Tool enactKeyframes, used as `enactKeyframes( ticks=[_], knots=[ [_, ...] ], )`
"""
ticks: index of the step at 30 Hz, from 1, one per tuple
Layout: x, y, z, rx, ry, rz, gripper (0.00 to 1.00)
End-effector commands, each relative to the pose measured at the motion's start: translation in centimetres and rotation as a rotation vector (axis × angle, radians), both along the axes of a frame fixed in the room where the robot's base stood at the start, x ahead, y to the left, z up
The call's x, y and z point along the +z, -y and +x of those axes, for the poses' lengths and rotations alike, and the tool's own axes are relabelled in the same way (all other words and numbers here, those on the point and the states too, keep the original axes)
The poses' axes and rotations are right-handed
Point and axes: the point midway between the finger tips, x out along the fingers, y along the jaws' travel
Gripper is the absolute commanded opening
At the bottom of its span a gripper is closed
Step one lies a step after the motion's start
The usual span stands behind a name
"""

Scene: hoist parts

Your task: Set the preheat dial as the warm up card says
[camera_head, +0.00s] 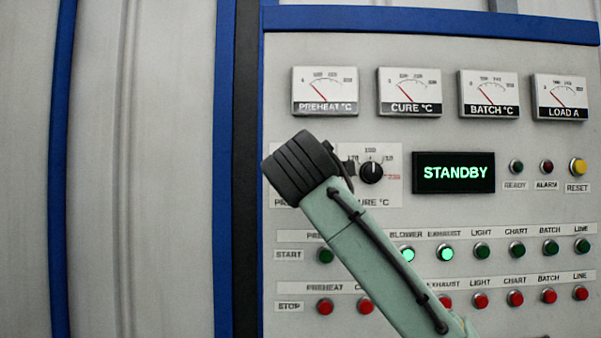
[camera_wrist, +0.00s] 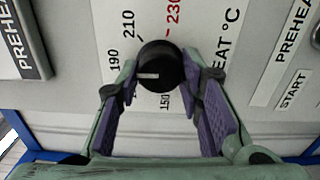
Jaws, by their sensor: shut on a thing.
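The preheat dial is a round black knob (camera_wrist: 160,68) with a white pointer line, on a white scale plate (camera_wrist: 205,22). My gripper (camera_wrist: 161,88) is shut on the knob, with one purple-padded finger on each side. The wrist picture is turned sideways. The pointer faces left in it, close to the 190 mark and slightly to its lower side. 210 and a red 230 show above, and 150 shows below; the stretch between 150 and 190 is partly behind a finger. In the head view my gripper (camera_head: 300,168) covers the preheat dial. No warm up card is in view.
The cure dial (camera_head: 371,171) is close to the right of my gripper. Meters line the panel top, with the preheat meter (camera_head: 325,91) low. The display (camera_head: 454,172) reads STANDBY. Green start buttons and red stop buttons sit below; blower (camera_head: 408,254) and exhaust (camera_head: 445,253) are lit.

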Motion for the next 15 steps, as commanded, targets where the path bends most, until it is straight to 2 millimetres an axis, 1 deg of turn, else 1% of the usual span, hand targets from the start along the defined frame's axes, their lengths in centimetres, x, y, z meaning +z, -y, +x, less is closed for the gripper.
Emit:
enactKeyframes(
  ticks=[4,5,13,15],
  knots=[
    [0.01,-0.03,0.0,0.001,0.001,0.001,0.06],
    [0.01,-0.03,0.0,0.001,0.001,0.001,0.36],
    [0.0,-0.02,0.0,0.0,0.0,0.001,0.54],
    [0.0,-0.02,0.0,0.0,0.0,0.001,0.54]
  ],
)
